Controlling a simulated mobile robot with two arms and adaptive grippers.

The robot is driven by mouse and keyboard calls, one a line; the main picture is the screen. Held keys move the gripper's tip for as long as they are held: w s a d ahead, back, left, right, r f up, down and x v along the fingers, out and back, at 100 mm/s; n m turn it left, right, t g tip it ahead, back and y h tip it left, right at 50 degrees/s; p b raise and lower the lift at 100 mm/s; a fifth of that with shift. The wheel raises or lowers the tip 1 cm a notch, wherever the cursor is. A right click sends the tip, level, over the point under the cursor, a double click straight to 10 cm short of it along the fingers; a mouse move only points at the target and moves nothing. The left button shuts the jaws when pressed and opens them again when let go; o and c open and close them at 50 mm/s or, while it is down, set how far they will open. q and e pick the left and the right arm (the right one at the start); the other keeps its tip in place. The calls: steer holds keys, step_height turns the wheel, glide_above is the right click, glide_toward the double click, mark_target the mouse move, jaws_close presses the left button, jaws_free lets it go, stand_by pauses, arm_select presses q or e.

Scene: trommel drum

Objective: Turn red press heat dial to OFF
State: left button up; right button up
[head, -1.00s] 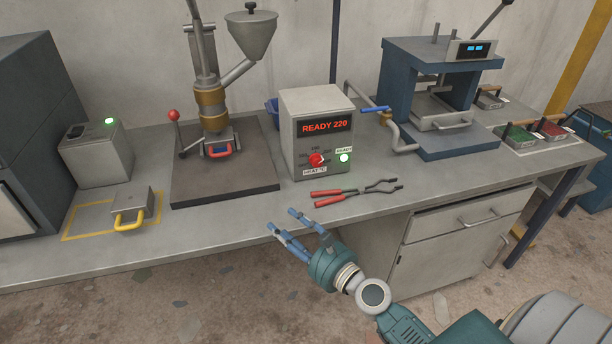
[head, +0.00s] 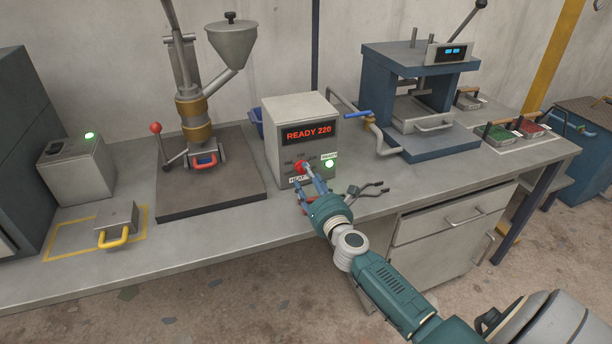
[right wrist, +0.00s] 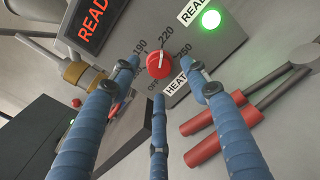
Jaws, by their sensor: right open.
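The red heat dial (head: 299,167) sits on the front of the grey control box (head: 303,107). It also shows in the right wrist view (right wrist: 159,65), with marks OFF, 190, 220 and 250 around it; its white line points up toward the 220 side. The box display (head: 308,132) reads READY 220, and a green lamp (head: 329,163) glows at its right. My right gripper (head: 305,178) is open in front of the dial. In the right wrist view its blue fingers (right wrist: 160,85) spread around the dial's sides and below, apart from it. My left gripper is not in view.
Red-handled tongs (right wrist: 235,115) lie on the bench just below and right of the box, partly hidden by my right gripper in the head view. A press with a hopper (head: 231,45) stands left. A blue press (head: 420,70) stands right.

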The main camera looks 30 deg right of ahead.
steer(key=shift+x, duration=1.1)
steer(key=c, duration=1.2)
steer(key=shift+o, duration=0.2)
